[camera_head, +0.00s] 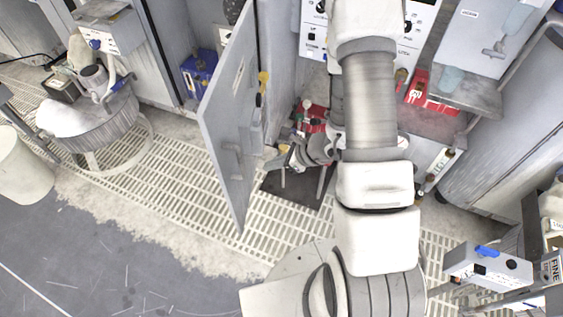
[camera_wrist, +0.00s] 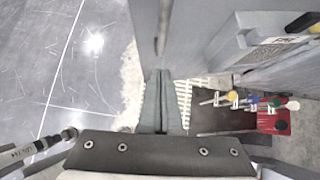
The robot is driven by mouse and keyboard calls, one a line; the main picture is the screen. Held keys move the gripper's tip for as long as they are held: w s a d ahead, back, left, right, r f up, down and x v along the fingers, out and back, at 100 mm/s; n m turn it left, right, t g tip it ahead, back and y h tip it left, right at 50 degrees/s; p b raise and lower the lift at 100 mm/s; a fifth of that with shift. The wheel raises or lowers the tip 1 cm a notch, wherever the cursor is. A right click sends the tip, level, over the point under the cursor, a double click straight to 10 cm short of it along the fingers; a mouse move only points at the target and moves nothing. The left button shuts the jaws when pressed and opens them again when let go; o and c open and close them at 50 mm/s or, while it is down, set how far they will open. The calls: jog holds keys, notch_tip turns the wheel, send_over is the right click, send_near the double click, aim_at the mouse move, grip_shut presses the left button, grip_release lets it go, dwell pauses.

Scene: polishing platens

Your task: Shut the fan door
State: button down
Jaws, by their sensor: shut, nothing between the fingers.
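The fan door (camera_head: 228,125) is a tall grey panel in the head view. It stands swung open, its lower corner reaching out over the slatted floor, with a handle on its right-hand face. My gripper (camera_head: 273,163) is just right of that face, low down near the handle. In the wrist view my gripper (camera_wrist: 158,74) is shut and empty, its fingers pointing at the grey door panel (camera_wrist: 145,25). The fingertips are close to the panel; I cannot tell whether they touch it. My arm hides part of the space behind in the head view.
A red box (camera_head: 312,119) with coloured valve handles (camera_wrist: 232,97) stands right of the gripper. A blue box (camera_head: 199,72) sits behind the door at left. A round basket (camera_head: 100,130) stands far left. The slatted floor (camera_head: 180,190) left of the door is clear.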

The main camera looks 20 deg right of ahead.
jog(key=w+a+f, duration=0.2)
jog(key=w+a, duration=0.1)
jog(key=a, duration=0.2)
jog(key=shift+w+b, duration=0.15)
jog(key=shift+b, duration=0.2)
jog(key=shift+w+a, duration=0.1)
jog(key=shift+a, duration=0.1)
